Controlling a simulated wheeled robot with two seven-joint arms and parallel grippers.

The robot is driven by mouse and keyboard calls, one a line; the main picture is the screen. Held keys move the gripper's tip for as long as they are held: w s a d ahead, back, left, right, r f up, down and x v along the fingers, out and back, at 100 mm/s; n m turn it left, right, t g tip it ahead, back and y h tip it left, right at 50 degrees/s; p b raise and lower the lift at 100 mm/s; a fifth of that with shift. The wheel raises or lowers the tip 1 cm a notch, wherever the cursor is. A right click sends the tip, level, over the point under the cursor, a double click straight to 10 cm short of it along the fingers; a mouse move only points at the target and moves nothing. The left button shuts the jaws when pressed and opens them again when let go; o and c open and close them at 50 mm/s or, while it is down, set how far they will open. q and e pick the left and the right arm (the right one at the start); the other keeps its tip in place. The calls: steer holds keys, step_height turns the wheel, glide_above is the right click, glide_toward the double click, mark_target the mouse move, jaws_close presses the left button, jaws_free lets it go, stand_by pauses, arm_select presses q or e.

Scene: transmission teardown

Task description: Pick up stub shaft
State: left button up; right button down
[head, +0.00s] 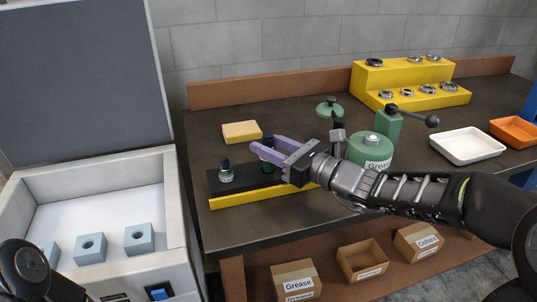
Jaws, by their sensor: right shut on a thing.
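My right gripper (262,148), with purple fingers, reaches in from the right over a black block with a yellow front edge (250,197). It is shut on a small dark and green part (268,167) that stands at the block, which I take to be the stub shaft. The fingers hide most of this part, and I cannot tell whether it is clear of the block. A similar part (226,174), with a dark tip and pale green base, stands upright on the block to the left. My left gripper is out of view.
A green grease container (371,150) stands close behind my right wrist. A yellow sponge-like block (242,132) lies behind the fingers. A yellow stepped rack (400,78), a white tray (467,146) and an orange bin (513,131) are further right. A machine with blue blocks (139,239) stands left.

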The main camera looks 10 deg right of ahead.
step_height(320, 180, up, 6)
steer(key=shift+r+p, duration=0.25)
steer(key=shift+p, duration=0.25)
steer(key=shift+f, duration=0.1)
